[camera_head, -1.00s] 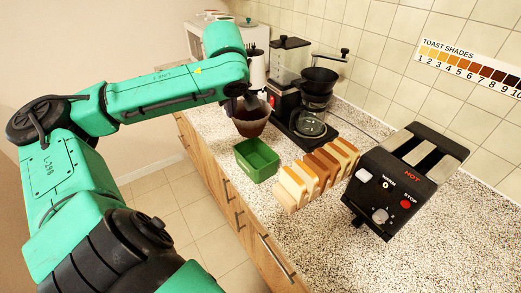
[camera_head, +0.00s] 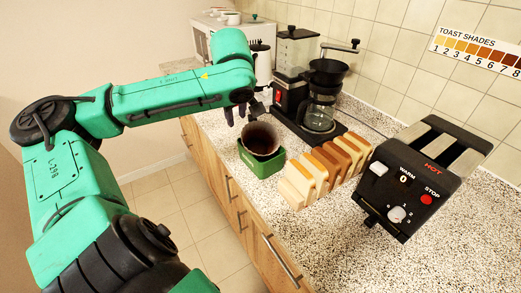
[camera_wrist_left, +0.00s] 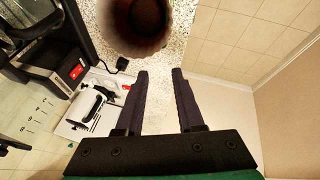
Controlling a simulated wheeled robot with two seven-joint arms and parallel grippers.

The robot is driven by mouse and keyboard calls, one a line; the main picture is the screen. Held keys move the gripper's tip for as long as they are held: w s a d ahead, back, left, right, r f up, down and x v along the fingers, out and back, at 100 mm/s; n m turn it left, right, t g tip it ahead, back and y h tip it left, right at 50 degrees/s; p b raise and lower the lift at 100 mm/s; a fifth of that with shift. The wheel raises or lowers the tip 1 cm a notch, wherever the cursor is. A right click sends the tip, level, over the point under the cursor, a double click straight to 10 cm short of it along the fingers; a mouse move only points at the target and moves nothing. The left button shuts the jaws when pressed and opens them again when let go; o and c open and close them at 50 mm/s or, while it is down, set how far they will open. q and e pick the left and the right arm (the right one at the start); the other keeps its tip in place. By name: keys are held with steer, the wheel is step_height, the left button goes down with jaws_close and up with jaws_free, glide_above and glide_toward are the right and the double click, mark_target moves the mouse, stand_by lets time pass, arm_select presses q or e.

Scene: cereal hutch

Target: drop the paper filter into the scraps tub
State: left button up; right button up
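The paper filter (camera_head: 263,138) is a brown cone with a dark inside. It sits in the mouth of the green scraps tub (camera_head: 262,169), tilted, with its upper part above the rim. Its bottom is hidden by the tub walls. My left gripper (camera_head: 243,112) is just above and behind the filter. In the left wrist view its two dark fingers (camera_wrist_left: 159,72) are apart with nothing between them, and the filter (camera_wrist_left: 137,28) lies beyond the fingertips at the top edge. My right gripper is not in view.
A coffee machine (camera_head: 316,105) stands behind. The counter's front edge runs close to the tub. The speckled counter at the lower right is clear.

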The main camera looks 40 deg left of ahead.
arm_select(q)
steer(key=p+v, duration=0.3)
steer(key=v, duration=1.1)
steer(key=shift+d+r, duration=0.25)
steer(key=shift+s+f, duration=0.1)
